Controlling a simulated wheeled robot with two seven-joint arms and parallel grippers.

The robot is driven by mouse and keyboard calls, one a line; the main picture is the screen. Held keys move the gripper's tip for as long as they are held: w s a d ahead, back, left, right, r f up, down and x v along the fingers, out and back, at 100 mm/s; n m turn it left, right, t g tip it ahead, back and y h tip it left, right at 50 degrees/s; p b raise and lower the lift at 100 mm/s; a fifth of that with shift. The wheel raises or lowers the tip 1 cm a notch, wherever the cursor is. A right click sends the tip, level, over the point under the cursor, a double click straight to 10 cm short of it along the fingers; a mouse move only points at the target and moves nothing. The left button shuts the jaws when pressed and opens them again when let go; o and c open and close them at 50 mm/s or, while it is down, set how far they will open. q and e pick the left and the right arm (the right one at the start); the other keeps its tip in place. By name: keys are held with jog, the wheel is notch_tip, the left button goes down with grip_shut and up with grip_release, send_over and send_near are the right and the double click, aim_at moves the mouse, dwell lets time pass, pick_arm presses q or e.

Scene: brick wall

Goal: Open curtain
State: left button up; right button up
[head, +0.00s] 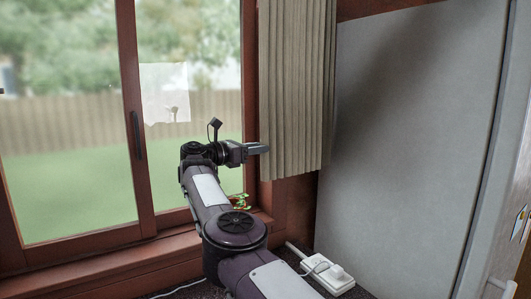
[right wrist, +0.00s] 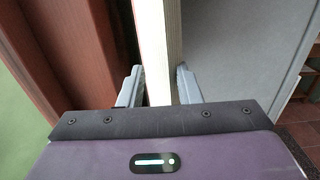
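A beige pleated curtain (head: 292,80) hangs at the right side of the window, bunched in vertical folds. My right gripper (head: 258,149) is at the lower left edge of the curtain. In the right wrist view the curtain (right wrist: 160,45) shows as a pale upright strip between the two fingers of my right gripper (right wrist: 161,86). The fingertips meet the strip on both sides with no clear gap, so the gripper looks shut on it. My left gripper is in neither view.
The red-brown window frame (head: 131,90) and its sill (head: 100,265) lie left of the curtain. A large grey panel (head: 415,130) stands close on the right. A white power strip (head: 328,272) lies low near my right arm. A small red-and-green item (head: 240,201) is by the sill.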

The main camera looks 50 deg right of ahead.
jog(key=shift+b+v, duration=0.35)
jog(key=shift+v, duration=1.65)
